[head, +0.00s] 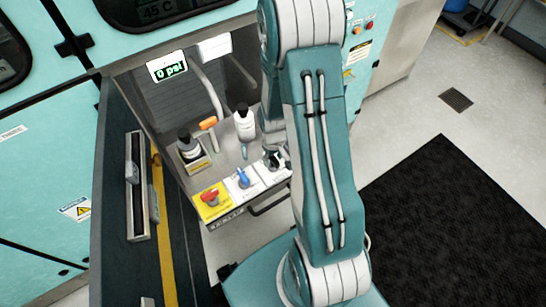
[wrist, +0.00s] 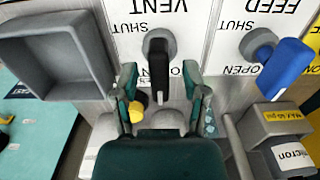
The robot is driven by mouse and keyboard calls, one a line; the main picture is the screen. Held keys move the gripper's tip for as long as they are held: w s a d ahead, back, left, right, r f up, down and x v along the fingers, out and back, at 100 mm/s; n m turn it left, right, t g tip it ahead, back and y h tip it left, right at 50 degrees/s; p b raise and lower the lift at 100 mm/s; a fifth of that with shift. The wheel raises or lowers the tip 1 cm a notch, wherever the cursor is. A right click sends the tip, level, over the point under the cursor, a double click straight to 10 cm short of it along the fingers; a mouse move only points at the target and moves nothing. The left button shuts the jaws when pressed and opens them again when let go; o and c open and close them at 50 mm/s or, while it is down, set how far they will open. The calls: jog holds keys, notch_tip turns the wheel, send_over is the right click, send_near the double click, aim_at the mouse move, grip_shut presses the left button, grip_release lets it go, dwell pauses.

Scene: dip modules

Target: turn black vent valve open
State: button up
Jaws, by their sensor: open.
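The black vent valve (wrist: 158,62) is a lever on a grey round hub on a white plate marked VENT and SHUT, upside down in the wrist view. Its handle points down the picture, toward my gripper. My gripper (wrist: 161,80) is open, with one green finger on each side of the handle's free end. I see gaps on both sides of the handle; the depth between fingers and handle is hard to tell. In the head view my gripper (head: 274,158) is over the right end of the valve panel, and my arm hides part of that area.
The blue feed valve (wrist: 284,62) is to the right in the wrist view. A grey tray-like box (wrist: 58,52) is at left. A display (head: 168,68) reads 0 psi.

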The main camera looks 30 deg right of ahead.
notch_tip(320, 180, up, 12)
dwell(0.6)
notch_tip(320, 180, up, 14)
jog(key=t, duration=0.3)
send_over(273, 157)
jog(key=s+a, duration=0.4)
jog(key=a, duration=0.2)
jog(key=s+a+r+t, duration=0.2)
jog(key=s+a+r, duration=0.3)
jog(key=s+r, duration=0.3)
jog(key=shift+s+r+m+t, duration=0.3)
jog(key=shift+s, duration=0.15)
